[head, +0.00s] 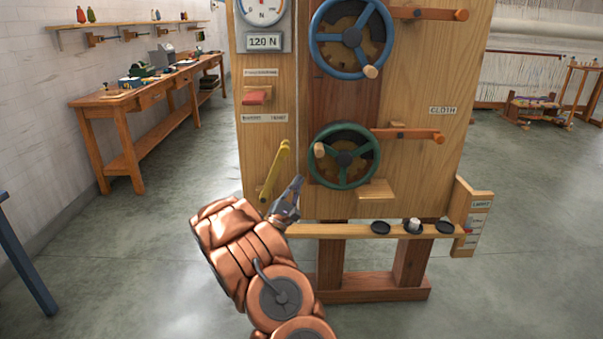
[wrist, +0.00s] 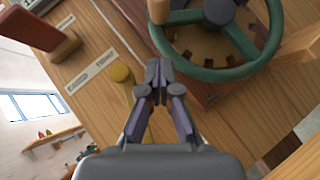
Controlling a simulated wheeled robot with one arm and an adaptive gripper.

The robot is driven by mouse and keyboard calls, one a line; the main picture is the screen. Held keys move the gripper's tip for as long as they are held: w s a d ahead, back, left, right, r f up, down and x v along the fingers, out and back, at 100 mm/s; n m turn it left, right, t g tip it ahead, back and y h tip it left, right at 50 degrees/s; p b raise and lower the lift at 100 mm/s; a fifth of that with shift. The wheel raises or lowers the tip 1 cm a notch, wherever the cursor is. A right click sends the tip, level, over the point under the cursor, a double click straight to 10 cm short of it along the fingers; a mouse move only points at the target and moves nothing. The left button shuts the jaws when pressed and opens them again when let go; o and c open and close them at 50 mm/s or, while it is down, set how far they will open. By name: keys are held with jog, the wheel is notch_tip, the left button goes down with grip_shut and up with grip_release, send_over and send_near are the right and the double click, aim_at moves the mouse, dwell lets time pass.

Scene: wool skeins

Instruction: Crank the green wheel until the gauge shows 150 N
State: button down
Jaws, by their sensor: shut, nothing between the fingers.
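The green wheel (head: 344,156) is on the lower part of the wooden panel, with a light wooden crank knob (head: 319,150) at its left. It also shows at the upper right in the wrist view (wrist: 222,73), its knob (wrist: 158,11) at the top. The gauge (head: 263,10) is at the panel's upper left, cut off by the picture's top; its display (head: 264,42) reads 120 N. My gripper (head: 297,182) is shut and empty, just left of and below the green wheel. In the wrist view my gripper (wrist: 159,66) points at the wheel's left rim; whether it touches is unclear.
A blue wheel (head: 351,36) sits above the green one. A yellow lever (head: 275,170) is left of my gripper, and a red handle (head: 257,96) is above it. A shelf (head: 330,231) with black dishes runs below. A workbench (head: 130,95) stands at the left wall.

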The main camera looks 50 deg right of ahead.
jog(key=shift+v, duration=2.1)
